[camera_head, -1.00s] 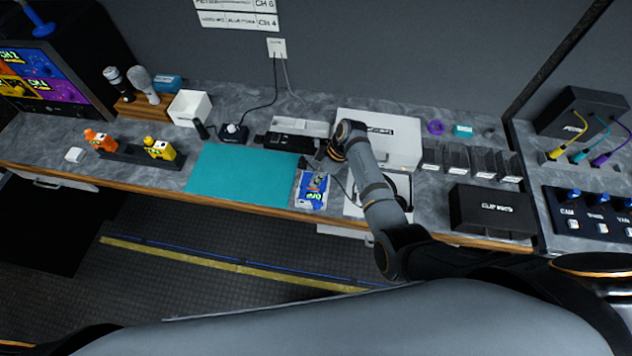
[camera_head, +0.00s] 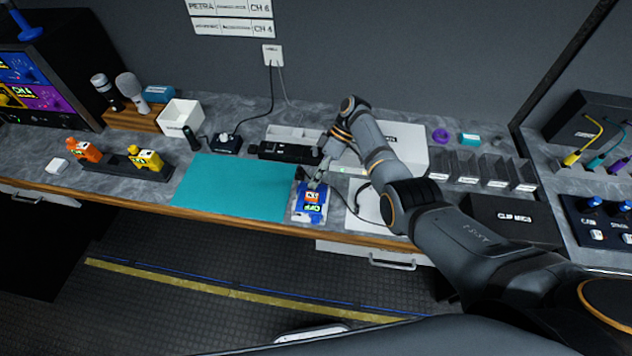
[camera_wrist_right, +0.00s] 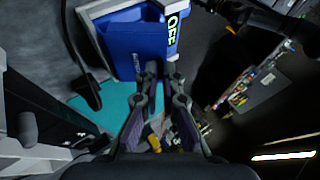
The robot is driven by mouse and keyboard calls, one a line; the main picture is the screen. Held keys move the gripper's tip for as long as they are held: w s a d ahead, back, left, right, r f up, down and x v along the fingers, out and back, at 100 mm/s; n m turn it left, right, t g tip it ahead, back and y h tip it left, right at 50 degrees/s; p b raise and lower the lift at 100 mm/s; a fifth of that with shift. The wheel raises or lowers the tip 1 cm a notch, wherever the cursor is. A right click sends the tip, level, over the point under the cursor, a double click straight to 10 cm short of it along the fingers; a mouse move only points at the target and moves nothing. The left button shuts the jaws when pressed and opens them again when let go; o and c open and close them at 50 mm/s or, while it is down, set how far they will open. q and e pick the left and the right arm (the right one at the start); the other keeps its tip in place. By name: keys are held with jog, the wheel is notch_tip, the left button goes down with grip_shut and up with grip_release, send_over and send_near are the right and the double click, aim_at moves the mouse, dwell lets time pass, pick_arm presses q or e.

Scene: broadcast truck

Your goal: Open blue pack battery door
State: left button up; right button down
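The blue pack (camera_head: 311,204) lies on the counter just right of the teal mat, its "OFF" label facing up. In the right wrist view the pack (camera_wrist_right: 135,38) fills the upper middle, with the "OFF" label along its right side. I cannot make out clearly how its battery door stands. My right gripper (camera_head: 316,182) is over the far end of the pack. In the right wrist view its fingertips (camera_wrist_right: 161,72) are close together at the pack's lower edge, with nothing visible between them. Whether they touch the pack is unclear. My left gripper is out of view.
The teal mat (camera_head: 235,187) is bare. A black device (camera_head: 284,152) and a white case (camera_head: 405,150) stand behind the pack. A dark cable (camera_head: 347,207) runs to the pack's right. Orange (camera_head: 84,150) and yellow (camera_head: 146,158) packs sit in a dark holder at left.

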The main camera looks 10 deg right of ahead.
jog(key=c, duration=1.5)
grip_release()
jog(key=v, duration=1.2)
